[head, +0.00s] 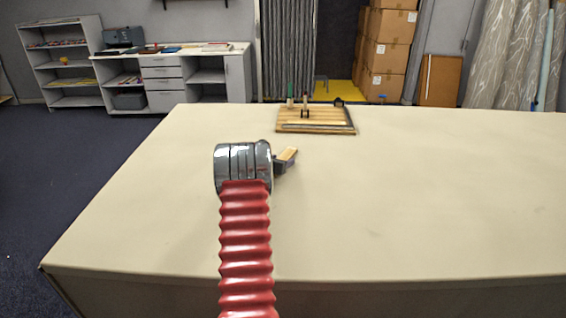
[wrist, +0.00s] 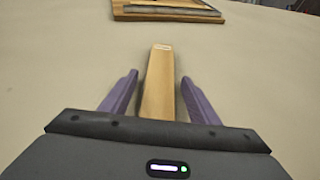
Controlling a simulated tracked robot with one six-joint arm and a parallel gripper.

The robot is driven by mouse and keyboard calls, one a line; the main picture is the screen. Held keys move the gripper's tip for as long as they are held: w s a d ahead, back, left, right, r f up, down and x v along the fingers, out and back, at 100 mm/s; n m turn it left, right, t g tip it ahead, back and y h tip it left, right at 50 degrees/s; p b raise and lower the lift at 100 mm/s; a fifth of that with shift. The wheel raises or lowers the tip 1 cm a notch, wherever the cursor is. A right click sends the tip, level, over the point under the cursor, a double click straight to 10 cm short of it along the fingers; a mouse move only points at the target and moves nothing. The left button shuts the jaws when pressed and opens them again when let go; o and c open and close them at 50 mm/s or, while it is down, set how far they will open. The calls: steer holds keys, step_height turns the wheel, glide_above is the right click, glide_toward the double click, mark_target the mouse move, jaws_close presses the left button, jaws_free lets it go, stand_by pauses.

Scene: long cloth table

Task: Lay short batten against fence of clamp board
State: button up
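The short batten (wrist: 159,85) is a light wooden strip. In the wrist view it lies lengthwise between the two purple fingers of my gripper (wrist: 159,78), its far end reaching past the fingertips and its near end hidden behind my palm. A narrow gap shows on each side of it, so the fingers look open around it. The batten also shows in the head view (head: 289,154), just beyond my gripper (head: 285,163); whether it touches the table is unclear. The wooden clamp board (head: 291,129) lies farther back, with a dark fence along its right edge.
The long cream table (head: 420,200) is otherwise bare, with wide free room to the right. A green upright and small dark clamp parts (head: 305,113) stand on the board. The board's near edge also shows at the top of the wrist view (wrist: 165,18). Shelves and cartons stand beyond the table.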

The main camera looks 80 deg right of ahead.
steer(key=c, duration=1.2)
steer(key=shift+r, duration=0.15)
step_height(320, 180, up, 10)
steer(key=shift+f, duration=0.1)
stand_by(0.7)
stand_by(0.3)
